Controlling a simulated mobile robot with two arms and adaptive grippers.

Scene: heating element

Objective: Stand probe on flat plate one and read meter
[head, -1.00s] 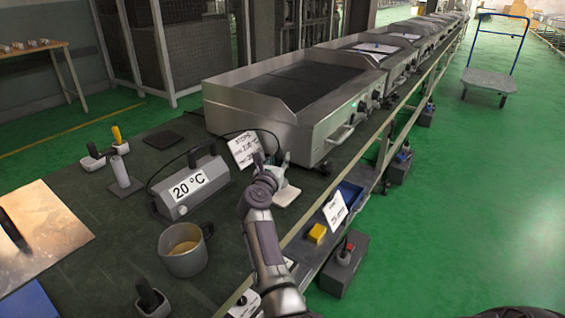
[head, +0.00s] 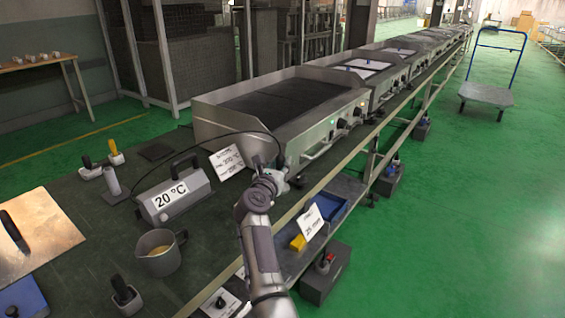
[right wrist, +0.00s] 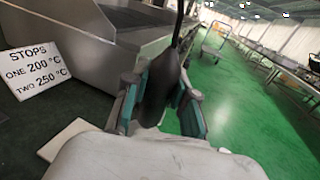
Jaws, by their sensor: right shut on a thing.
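My right gripper (head: 274,178) is at the table's right edge, by the near corner of the first griddle. In the right wrist view, its teal-edged fingers (right wrist: 160,98) are shut on a dark probe (right wrist: 159,82), with a cable rising from its top. The probe's lower end is hidden by the wrist. The first griddle's dark flat plate (head: 280,100) lies beyond the gripper, apart from it. The grey meter (head: 174,192) stands on the table left of my arm and reads 20 °C. My left gripper is not in view.
A card (head: 228,162) gives stops one 200 °C and two 250 °C. A pale pad (right wrist: 68,138) lies below the gripper. A metal mug (head: 158,253) stands before the meter. The griddle's front knobs (head: 342,124) and raised side wall are near the gripper.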

